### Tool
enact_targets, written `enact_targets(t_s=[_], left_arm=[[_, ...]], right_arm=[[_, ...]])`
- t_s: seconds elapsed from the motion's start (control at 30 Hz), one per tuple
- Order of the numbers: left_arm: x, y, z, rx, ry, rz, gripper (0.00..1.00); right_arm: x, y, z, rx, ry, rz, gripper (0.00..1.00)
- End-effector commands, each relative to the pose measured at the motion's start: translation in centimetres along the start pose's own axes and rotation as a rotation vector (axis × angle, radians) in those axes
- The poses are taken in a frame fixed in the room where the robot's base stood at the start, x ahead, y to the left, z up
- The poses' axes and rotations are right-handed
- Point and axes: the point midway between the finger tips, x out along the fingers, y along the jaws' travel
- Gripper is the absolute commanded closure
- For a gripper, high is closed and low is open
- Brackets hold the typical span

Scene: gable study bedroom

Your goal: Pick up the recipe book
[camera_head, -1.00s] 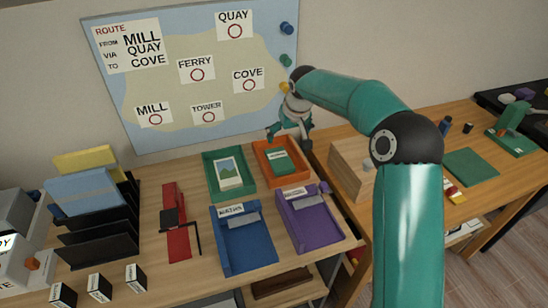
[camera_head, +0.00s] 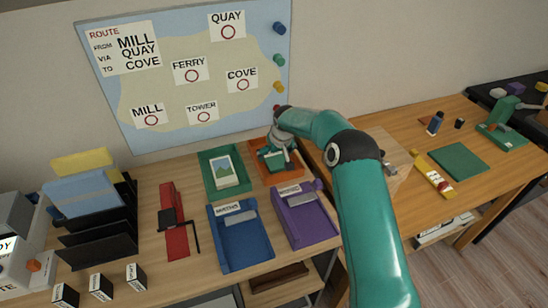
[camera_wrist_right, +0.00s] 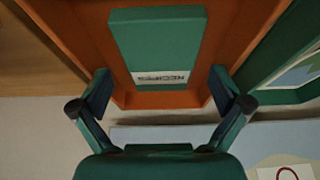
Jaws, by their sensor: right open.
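The recipe book is a green book with a white label reading RECIPES. In the right wrist view the recipe book (camera_wrist_right: 155,45) lies in the orange tray (camera_wrist_right: 205,88), ahead of the open jaws. My right gripper (camera_wrist_right: 160,90) is open and empty, with one finger at each side of the book's label end. In the head view my right gripper (camera_head: 278,158) is over the orange tray (camera_head: 292,178) and hides most of the book. My left gripper is not in view.
A green tray (camera_head: 205,176) with a picture card stands left of the orange tray. A blue tray (camera_head: 258,252) and a purple tray (camera_head: 315,234) stand in front. The map board (camera_head: 160,90) rises behind. A wooden box (camera_head: 388,150) is at the right.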

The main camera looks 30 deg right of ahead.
Motion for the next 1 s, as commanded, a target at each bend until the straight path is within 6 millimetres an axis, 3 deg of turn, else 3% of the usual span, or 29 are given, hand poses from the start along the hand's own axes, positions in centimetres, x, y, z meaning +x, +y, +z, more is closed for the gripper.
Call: enact_targets(t_s=[0.13, 0.37, 0.73, 1.0], left_arm=[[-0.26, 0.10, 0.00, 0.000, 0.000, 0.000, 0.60], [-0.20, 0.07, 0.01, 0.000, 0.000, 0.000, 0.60], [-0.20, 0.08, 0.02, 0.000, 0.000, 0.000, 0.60], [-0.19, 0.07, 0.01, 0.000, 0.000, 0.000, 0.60]], right_arm=[[1.12, 0.00, -0.06, 0.001, 0.002, 0.000, 0.00], [1.23, -0.02, -0.03, 0.000, 0.002, 0.000, 0.02], [1.19, -0.03, -0.02, 0.000, 0.001, 0.000, 0.62], [1.08, 0.00, -0.09, 0.000, 0.002, 0.000, 0.63]])
